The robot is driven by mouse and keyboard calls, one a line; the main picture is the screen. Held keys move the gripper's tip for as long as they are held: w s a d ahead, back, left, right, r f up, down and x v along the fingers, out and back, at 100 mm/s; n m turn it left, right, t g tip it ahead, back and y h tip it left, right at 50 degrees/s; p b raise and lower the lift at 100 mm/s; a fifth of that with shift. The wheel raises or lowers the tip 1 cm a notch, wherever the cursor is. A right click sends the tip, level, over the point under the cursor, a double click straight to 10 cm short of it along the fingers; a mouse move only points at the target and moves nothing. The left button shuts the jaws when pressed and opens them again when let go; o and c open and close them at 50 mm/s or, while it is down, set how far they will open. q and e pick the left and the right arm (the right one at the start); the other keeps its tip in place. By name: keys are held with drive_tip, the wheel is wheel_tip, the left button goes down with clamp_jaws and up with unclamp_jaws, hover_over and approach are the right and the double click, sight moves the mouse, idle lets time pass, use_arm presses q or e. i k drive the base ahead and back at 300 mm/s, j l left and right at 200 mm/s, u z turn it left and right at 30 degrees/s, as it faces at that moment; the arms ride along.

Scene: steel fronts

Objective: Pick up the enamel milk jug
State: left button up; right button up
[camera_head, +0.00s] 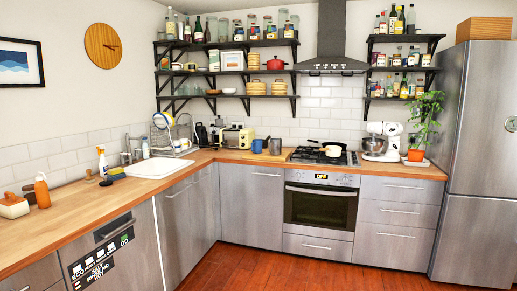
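I cannot tell for sure which vessel is the enamel milk jug. A small grey upright vessel (275,146) stands on the wooden counter left of the hob, possibly the jug. A blue-grey mug-like vessel (257,146) stands just left of it. A small pale pan with a dark handle (333,151) sits on the hob. Neither of my grippers is in view.
The wooden counter (60,228) runs along the left and back walls. The wooden floor (290,272) in front is clear.

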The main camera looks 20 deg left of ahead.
sight(256, 145)
drive_tip(key=i+u, duration=0.1)
drive_tip(key=u, duration=0.15)
drive_tip(key=i+u, duration=0.15)
drive_tip(key=u, duration=0.15)
drive_tip(key=i, duration=2.95)
drive_tip(key=i+j+z, duration=0.1)
drive_tip(key=i, duration=1.4)
